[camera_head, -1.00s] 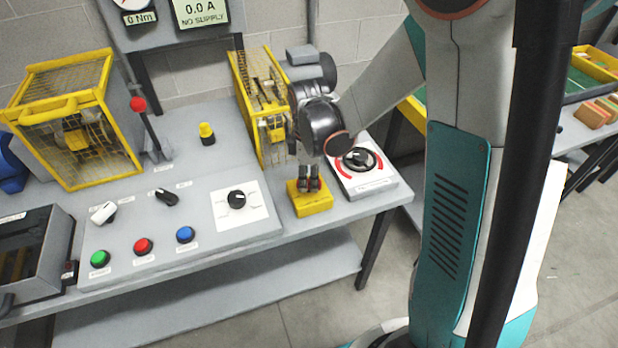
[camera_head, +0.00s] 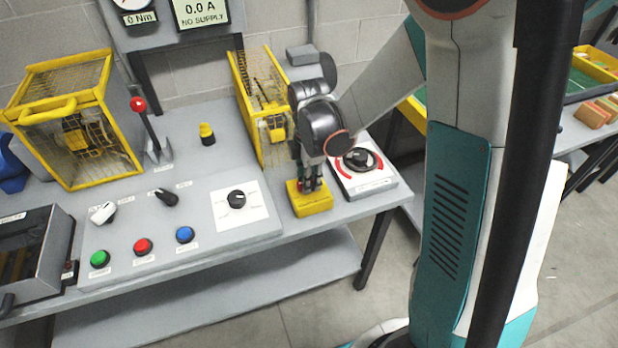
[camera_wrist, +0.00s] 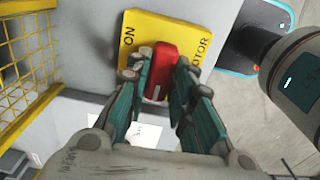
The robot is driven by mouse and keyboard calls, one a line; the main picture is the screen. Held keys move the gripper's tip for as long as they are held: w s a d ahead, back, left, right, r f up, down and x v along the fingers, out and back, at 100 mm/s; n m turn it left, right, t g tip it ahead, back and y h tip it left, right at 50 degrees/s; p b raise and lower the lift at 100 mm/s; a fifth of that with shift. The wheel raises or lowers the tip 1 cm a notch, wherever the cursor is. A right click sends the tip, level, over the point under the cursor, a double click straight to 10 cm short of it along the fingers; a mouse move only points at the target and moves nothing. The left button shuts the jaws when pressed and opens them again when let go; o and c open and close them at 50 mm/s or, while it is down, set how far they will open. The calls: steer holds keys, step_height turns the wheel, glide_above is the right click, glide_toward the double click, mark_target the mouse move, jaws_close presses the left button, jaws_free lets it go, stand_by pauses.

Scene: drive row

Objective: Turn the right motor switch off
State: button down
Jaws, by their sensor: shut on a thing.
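The motor switch is a yellow box (camera_head: 312,203) at the front right of the bench. In the wrist view its yellow plate (camera_wrist: 143,27) carries "ON" on the left and "MOTOR" on the right. A red handle (camera_wrist: 163,68) stands up from the plate, its length running roughly up and down in that view. My gripper (camera_head: 311,186) is over the box, pointing down. In the wrist view its green fingers (camera_wrist: 158,92) are shut on the red handle from both sides. The handle's lower part is partly hidden between the fingers.
A white panel with a black rotary knob (camera_head: 358,160) is just right of the box. A yellow mesh cage (camera_head: 262,105) stands close behind. Left are a control panel with knobs and coloured buttons (camera_head: 143,247), a red-balled lever (camera_head: 138,104) and another yellow cage (camera_head: 75,120).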

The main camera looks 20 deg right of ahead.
steer(key=c, duration=1.4)
jaws_free()
step_height(320, 180, up, 12)
